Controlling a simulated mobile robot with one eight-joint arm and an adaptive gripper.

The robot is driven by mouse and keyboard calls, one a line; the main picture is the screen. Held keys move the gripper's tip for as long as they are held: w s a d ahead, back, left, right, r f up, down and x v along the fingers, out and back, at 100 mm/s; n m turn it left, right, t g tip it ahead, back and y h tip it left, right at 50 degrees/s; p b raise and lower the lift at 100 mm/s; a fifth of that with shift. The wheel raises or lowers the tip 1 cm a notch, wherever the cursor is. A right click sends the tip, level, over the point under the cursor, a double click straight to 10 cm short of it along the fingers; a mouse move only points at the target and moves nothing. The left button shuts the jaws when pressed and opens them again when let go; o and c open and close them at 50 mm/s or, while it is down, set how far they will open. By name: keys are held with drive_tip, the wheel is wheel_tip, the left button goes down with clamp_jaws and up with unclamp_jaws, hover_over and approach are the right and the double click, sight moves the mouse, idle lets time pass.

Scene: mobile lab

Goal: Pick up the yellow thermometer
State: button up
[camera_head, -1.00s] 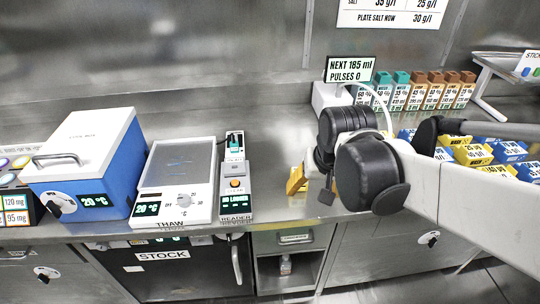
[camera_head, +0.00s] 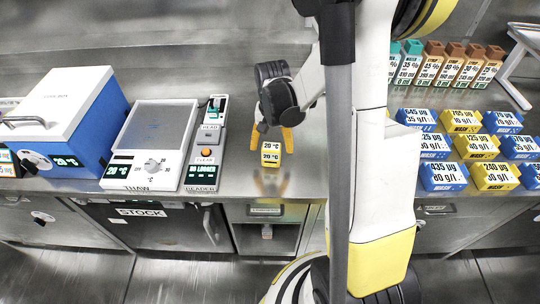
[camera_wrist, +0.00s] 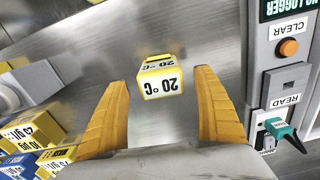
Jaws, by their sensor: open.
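The yellow thermometer (camera_head: 270,160) is a small yellow block with white "20 °C" labels. It stands on the steel counter to the right of the reader. My gripper (camera_head: 273,144) is open, with its two yellow fingers just behind and on either side of the thermometer in the head view. In the wrist view, the thermometer (camera_wrist: 161,87) shows between and slightly beyond the open fingers, with clear gaps on both sides. I see no contact.
The reader (camera_head: 206,152), with its orange button, and the thaw plate (camera_head: 150,160) stand left of the thermometer. Several blue and yellow labelled blocks (camera_head: 443,177) lie to the right, past my arm. The counter in front of the thermometer is clear.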

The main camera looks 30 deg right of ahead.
sight(271, 157)
wheel_tip(271, 157, down, 5)
drive_tip(key=b, duration=0.3)
drive_tip(key=shift+f, duration=0.15)
drive_tip(key=c, duration=1.3)
